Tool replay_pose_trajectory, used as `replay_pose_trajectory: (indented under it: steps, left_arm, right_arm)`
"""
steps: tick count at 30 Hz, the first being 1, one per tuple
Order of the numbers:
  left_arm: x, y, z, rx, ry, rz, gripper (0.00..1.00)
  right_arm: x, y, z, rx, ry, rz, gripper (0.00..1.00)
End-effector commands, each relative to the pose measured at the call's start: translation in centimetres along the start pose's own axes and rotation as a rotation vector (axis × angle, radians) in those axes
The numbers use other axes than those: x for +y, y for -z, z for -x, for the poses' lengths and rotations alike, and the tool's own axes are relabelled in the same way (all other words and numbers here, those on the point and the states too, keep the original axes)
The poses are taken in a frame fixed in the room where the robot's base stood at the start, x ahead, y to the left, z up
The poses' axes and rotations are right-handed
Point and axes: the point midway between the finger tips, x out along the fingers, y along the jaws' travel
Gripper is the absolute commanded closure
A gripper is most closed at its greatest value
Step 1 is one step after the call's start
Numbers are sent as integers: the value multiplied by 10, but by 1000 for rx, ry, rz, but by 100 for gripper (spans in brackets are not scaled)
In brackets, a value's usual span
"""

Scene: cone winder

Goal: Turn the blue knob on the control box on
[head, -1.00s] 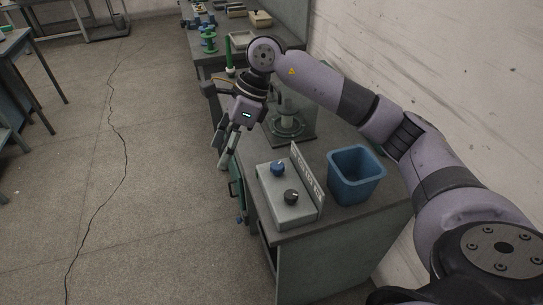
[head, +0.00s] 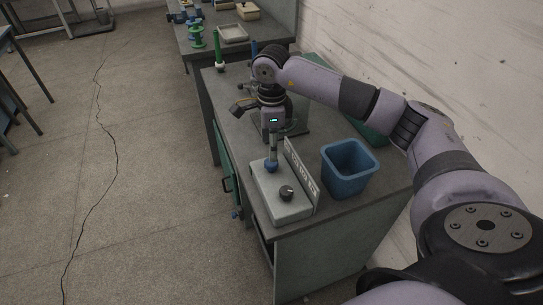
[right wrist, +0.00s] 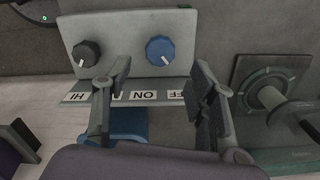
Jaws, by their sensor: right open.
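The grey control box (head: 268,203) sits on the near end of the bench, with a blue knob (head: 271,167) and a black knob (head: 287,193). In the right wrist view the blue knob (right wrist: 160,50) has a white mark pointing down and slightly right, toward the side of the OFF label (right wrist: 180,95); the ON label (right wrist: 143,95) is left of it. My right gripper (right wrist: 160,85) is open and empty, its fingers apart on either side of the knob's position in the picture. In the head view it points down over the knob; contact cannot be told. My left gripper is out of view.
An upright label plate (head: 302,172) stands along the box's right edge. A blue bin (head: 349,170) is right of it. A winder spindle (right wrist: 270,97) on a dark base is beside the box. Spools and trays are farther back; open floor lies left.

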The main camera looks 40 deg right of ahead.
Motion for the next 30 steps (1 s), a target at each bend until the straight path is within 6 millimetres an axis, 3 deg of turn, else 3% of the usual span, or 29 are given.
replay_pose_trajectory:
  steps: [6,12,22,30]
  left_arm:
    - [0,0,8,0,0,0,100]
    - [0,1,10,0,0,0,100]
    - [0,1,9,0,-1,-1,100]
    - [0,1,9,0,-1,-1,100]
  right_arm:
    - [1,0,-39,0,-3,0,48]
    - [0,-1,-57,-1,-1,0,48]
    - [0,-1,-60,-1,0,1,48]
    - [0,-1,-60,-1,0,0,66]
